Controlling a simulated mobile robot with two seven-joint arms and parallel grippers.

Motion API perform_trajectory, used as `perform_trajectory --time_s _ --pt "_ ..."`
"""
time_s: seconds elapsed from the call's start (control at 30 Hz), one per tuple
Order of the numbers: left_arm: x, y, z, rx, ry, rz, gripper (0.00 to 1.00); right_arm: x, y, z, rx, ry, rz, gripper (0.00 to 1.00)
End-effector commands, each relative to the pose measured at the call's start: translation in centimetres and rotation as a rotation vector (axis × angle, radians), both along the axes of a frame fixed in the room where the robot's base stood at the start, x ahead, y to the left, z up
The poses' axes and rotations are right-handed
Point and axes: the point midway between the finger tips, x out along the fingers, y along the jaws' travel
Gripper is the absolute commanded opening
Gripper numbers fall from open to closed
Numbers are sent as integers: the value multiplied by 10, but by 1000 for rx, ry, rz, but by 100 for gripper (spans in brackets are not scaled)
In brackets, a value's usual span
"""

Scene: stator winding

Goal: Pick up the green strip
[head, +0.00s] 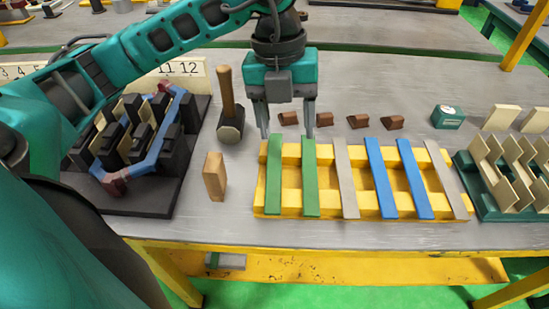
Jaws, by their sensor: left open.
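Two green strips lie side by side across the left part of a yellow rack (291,180). The left green strip (273,178) is at the rack's left end, and the second green strip (310,180) is just right of it. My left gripper (287,132) points down over the far ends of the two strips. I cannot tell whether the fingertips touch the strips. My right gripper does not show.
The rack also holds grey strips (345,178) and blue strips (380,177). A mallet (230,110) and a wooden block (214,176) stand to the left, beside a dark fixture (130,198). Brown blocks (358,121) lie behind the rack; a green holder (490,205) stands right.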

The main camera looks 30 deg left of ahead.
Motion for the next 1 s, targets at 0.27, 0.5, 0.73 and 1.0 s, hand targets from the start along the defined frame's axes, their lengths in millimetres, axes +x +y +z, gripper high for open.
perform_trajectory --time_s 0.27,0.5,0.73,1.0 --pt "5 34 -9 152 -8 94 62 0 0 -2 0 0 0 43" --pt "4 33 -53 148 -8 91 62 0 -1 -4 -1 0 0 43" --pt "5 32 -71 145 -11 90 62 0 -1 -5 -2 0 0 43" --pt "6 28 -110 146 -9 88 62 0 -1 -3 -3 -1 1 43"
